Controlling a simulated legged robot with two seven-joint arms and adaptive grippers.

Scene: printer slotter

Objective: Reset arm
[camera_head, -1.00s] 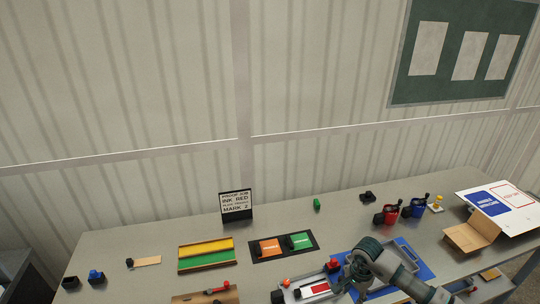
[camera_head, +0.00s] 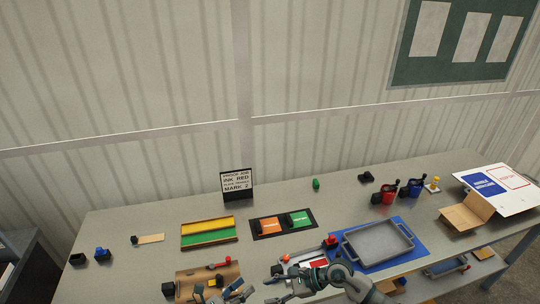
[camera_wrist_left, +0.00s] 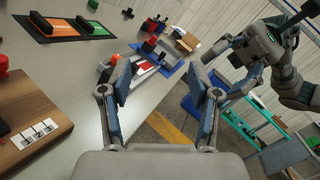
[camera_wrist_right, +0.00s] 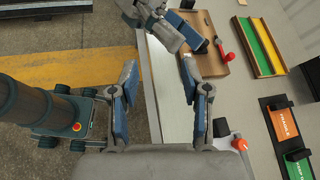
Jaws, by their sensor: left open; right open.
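My left gripper (camera_head: 228,290) is low in the head view, in front of the wooden tray (camera_head: 205,278). Its two fingers stand apart in the left wrist view (camera_wrist_left: 165,80), with nothing between them. My right gripper (camera_head: 272,285) reaches in from the lower right of the head view, near the stamp tray (camera_head: 312,262). In the right wrist view (camera_wrist_right: 158,68) its fingers are apart and empty. Part of my other arm shows at the top of that view.
A grey tray (camera_head: 377,244) lies on a blue mat (camera_head: 424,250). An orange and green pad holder (camera_head: 284,223) and a yellow and green rack (camera_head: 209,232) lie behind. Red (camera_head: 388,195) and blue (camera_head: 415,188) ink pots stand right. A sign (camera_head: 237,184) stands at the back.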

